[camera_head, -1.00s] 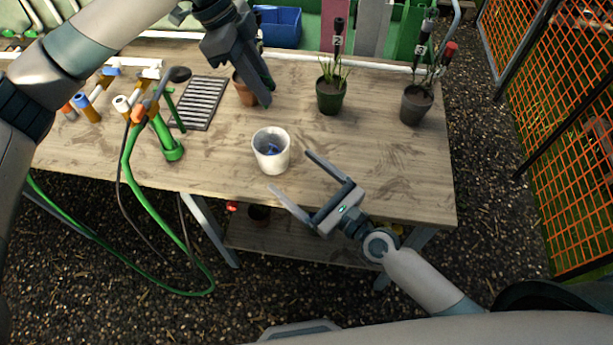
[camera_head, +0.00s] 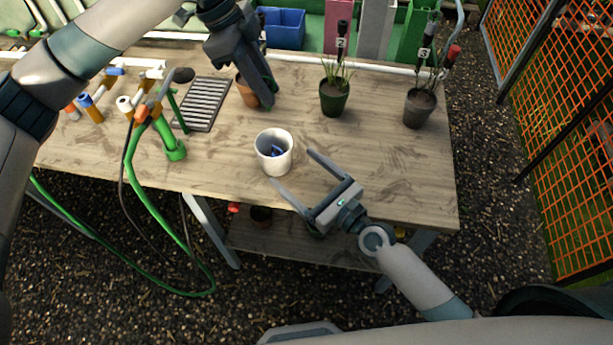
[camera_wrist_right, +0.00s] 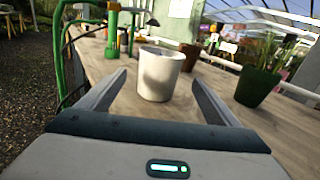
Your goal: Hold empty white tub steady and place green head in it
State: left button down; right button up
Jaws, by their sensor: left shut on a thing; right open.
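My left gripper (camera_head: 268,102) is shut, pointing down beside a terracotta pot (camera_head: 245,92), behind the tub. A little dark green shows at its fingers; I cannot make out its shape.
Two potted plants, in a green pot (camera_head: 333,102) and a dark pot (camera_head: 418,108), stand at the back right. A metal grate (camera_head: 207,100) and green pipe fittings (camera_head: 168,145) with a hose lie left. The bench (camera_head: 375,165) is clear right of the tub.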

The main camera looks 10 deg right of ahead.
aim_at(274, 151)
jog(key=x, duration=0.9)
jog(key=c, duration=1.2)
